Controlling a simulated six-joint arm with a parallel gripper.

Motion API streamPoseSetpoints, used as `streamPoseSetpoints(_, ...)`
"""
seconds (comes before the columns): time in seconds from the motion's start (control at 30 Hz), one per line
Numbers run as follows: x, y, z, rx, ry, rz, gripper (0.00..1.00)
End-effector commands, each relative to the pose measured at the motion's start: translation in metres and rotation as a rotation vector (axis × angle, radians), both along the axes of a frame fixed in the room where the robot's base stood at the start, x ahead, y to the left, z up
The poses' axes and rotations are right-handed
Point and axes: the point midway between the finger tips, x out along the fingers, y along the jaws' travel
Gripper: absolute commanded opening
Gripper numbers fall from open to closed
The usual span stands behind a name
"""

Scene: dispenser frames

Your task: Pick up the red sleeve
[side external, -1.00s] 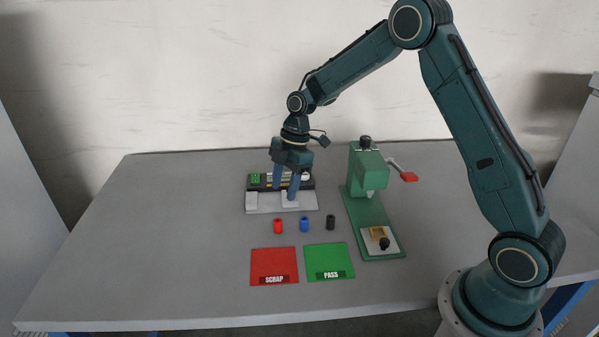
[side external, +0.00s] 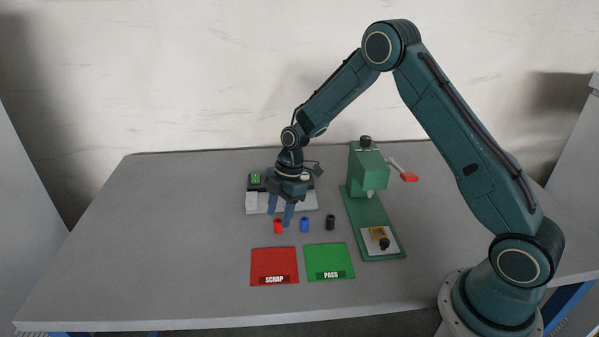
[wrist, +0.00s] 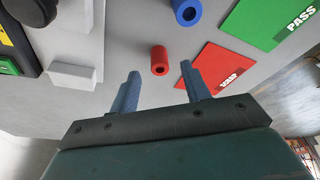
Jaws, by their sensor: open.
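The red sleeve (side external: 278,226) is a small hollow cylinder standing on the grey table in the side view. It also shows in the wrist view (wrist: 159,60), ahead of my fingertips and between their lines. My gripper (side external: 281,217) is open and empty, with its two blue fingers pointing down just above and behind the sleeve. In the wrist view my gripper (wrist: 160,80) has its fingers spread wide apart, with nothing between them. I cannot tell the exact gap in height to the sleeve.
A blue sleeve (side external: 304,225) and a black sleeve (side external: 331,222) stand in a row to the right. In front lie the red SCRAP mat (side external: 274,260) and green PASS mat (side external: 329,255). A green press (side external: 368,210) stands at right. A fixture (side external: 252,202) is behind. The table left is clear.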

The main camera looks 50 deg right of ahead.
Motion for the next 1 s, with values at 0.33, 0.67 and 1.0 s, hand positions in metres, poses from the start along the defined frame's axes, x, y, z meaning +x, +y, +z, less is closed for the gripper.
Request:
streamPoseSetpoints(0.33,0.001,0.008,-0.03,0.0,0.0,0.001,0.47)
streamPoseSetpoints(0.67,0.001,0.008,-0.031,0.0,0.0,0.0,0.47)
streamPoseSetpoints(1.0,0.001,0.008,-0.03,0.0,0.0,0.0,0.14)
